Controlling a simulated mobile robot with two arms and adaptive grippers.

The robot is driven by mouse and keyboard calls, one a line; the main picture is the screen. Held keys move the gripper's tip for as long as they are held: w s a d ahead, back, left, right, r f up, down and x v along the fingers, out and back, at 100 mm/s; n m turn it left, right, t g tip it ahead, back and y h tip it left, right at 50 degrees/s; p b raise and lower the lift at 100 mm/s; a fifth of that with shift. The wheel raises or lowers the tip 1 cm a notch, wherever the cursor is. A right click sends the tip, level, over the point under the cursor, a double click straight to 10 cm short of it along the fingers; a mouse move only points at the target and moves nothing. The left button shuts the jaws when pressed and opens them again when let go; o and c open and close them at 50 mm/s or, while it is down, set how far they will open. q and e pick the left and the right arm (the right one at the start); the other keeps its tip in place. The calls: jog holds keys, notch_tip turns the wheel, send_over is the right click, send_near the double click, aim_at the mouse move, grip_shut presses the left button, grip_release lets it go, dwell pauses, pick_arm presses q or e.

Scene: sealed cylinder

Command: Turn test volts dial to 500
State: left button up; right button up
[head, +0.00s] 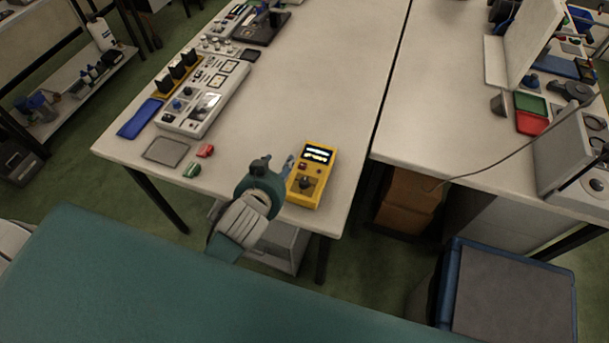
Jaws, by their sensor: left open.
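A yellow handheld tester (319,156) lies near the front right edge of the left table. It has a lit dark display at its top, a red button, and a dark round dial (305,183) at its lower part. The dial's markings are too small to read. My left gripper (286,166) is at the tester's left side, open, with its fingers close to the tester's left edge. I cannot tell whether they touch it. My right gripper does not show.
A white instrument panel (205,100) with knobs stands at the table's back left. A red piece (205,151), a green piece (192,170) and a grey pad (165,151) lie left of my gripper. The table (300,95) behind the tester is clear. A gap separates the right table (450,110).

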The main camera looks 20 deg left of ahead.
pick_arm(q)
jog(key=w+d+r+m+t+h, duration=0.25)
jog(key=w+d+r+t, duration=0.2)
jog(key=r, duration=0.45)
jog(key=w+d+r+m+t+h, duration=0.25)
jog(key=w+r, duration=0.25)
jog(key=r, duration=0.4)
jog(key=s+d+r+m+g+h, duration=0.2)
jog(key=d+r+m+h, duration=0.3)
jog(key=d+m+h, duration=0.3)
jog(key=s+d+r+m+g+h, duration=0.25)
jog(key=d+r+m+h, duration=0.25)
jog(key=d+m, duration=0.4)
jog(key=s+d+f+m+g, duration=0.4)
jog(key=d+f+m+g, duration=0.1)
jog(key=d+m+g, duration=0.3)
jog(key=m+g+y+p, duration=0.15)
jog(key=g+y, duration=0.45)
jog(key=y, duration=1.1)
send_over(304, 180)
notch_tip(304, 180, down, 18)
jog(key=shift+n, duration=0.25)
notch_tip(304, 180, down, 10)
jog(key=p, duration=0.3)
jog(key=shift+r, duration=0.25)
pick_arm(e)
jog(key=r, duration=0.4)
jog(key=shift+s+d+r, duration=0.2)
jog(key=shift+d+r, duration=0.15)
